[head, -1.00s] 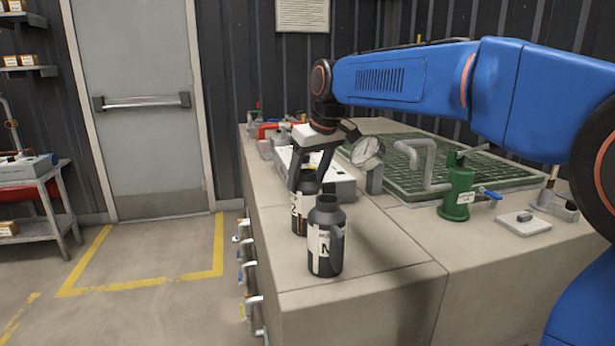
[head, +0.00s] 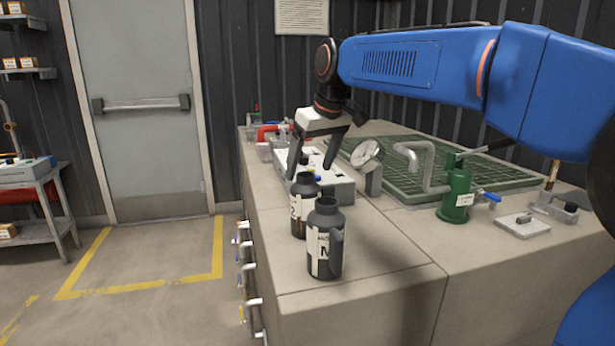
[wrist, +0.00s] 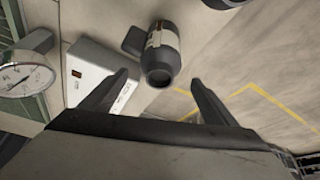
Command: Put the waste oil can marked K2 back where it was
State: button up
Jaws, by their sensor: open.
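Two dark grey cans with pale labels stand upright near the left edge of the counter. The rear can (head: 305,206) shows a "2" on its partly visible label, matching K2. The front can (head: 325,240) shows an "N" and partly covers the rear one. My gripper (head: 309,172) is open and empty, just above and behind the rear can. In the wrist view, one can (wrist: 164,48) lies ahead between the spread fingertips of my gripper (wrist: 160,78), seemingly clear of them. Its label cannot be read there.
A white box (head: 335,186) and a round gauge (head: 367,153) stand right behind the cans. A green pump-like body (head: 457,195) and a grey plate (head: 524,224) are farther right, beside a green grating (head: 400,180). Valve handles (head: 246,285) stick out from the counter's left side.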

jog(key=v, duration=0.7)
jog(key=shift+r, duration=0.25)
